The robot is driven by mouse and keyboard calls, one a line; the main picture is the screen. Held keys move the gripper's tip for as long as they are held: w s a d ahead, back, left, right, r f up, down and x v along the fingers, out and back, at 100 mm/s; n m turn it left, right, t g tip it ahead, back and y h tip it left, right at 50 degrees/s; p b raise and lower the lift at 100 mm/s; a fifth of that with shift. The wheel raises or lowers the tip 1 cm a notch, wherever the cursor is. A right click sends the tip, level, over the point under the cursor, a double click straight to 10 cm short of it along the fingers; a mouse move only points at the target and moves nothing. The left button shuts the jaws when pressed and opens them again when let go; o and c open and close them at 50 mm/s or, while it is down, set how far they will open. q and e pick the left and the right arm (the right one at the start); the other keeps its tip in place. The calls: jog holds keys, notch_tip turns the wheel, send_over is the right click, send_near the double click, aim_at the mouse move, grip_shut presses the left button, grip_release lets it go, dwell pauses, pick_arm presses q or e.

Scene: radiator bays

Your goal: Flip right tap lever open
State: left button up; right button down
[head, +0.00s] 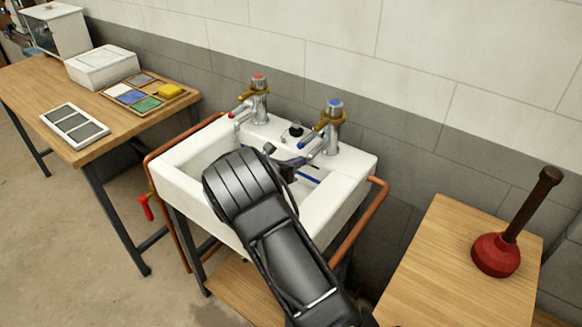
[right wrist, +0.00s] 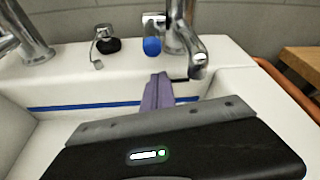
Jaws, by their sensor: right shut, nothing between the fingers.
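The right tap (head: 332,128) is a chrome tap with a blue cap and a brass-coloured collar, at the back right of the white sink. Its lever's blue tip (right wrist: 152,46) shows in the right wrist view, left of the tap's spout (right wrist: 196,58). My right gripper (head: 292,166) is shut and empty over the basin, in front of the right tap. Its fingers (right wrist: 157,92) appear just below the blue tip, with a small gap in the picture. Whether they touch the tap, I cannot tell. My left gripper is not in view.
The left tap (head: 258,100) with a red cap stands beside it. A black plug (head: 295,129) sits between the taps. The sink (head: 360,165) has a copper pipe (head: 362,222) at its right. A plunger (head: 497,254) stands on the right table; a wooden bench (head: 40,90) is left.

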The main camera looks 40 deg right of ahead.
jog(key=shift+w+a+r, duration=0.1)
jog(key=shift+w+r, duration=0.05)
jog(key=shift+r, duration=1.3)
jog(key=shift+r+p, duration=0.1)
jog(key=shift+p, duration=0.3)
